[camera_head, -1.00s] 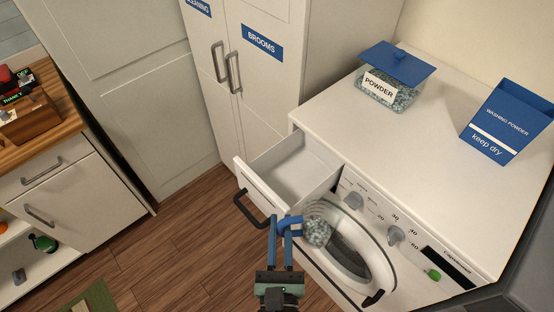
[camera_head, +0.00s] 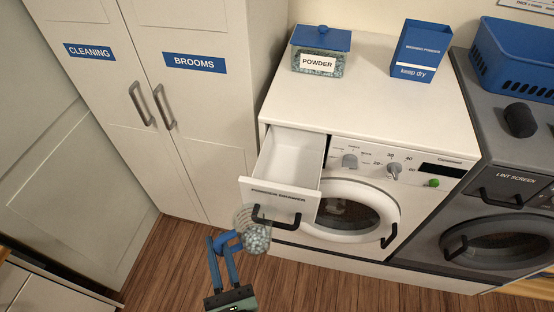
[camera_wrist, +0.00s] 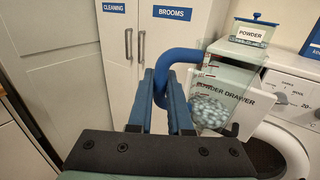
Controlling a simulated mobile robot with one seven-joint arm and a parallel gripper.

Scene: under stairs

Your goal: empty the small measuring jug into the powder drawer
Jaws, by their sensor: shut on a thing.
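My gripper (camera_head: 219,246) is shut on the blue handle of the small measuring jug (camera_head: 254,238). The jug is clear and holds pale blue-grey granules. In the wrist view the jug (camera_wrist: 211,104) is upright or nearly so, with the granules in its lower part. The powder drawer (camera_head: 291,160) is pulled out of the washing machine at its upper left. Its inside looks empty in the head view. The jug is in front of the drawer's labelled face, overlapping its black handle in the picture; I cannot tell whether they touch.
A lidded powder container (camera_head: 320,52) and a blue washing powder box (camera_head: 421,52) stand on the washing machine (camera_head: 375,108). A grey dryer (camera_head: 505,145) bearing a blue basket (camera_head: 515,62) stands to the right. Tall cupboards (camera_head: 150,60) stand left. Wooden floor (camera_head: 165,265) is clear.

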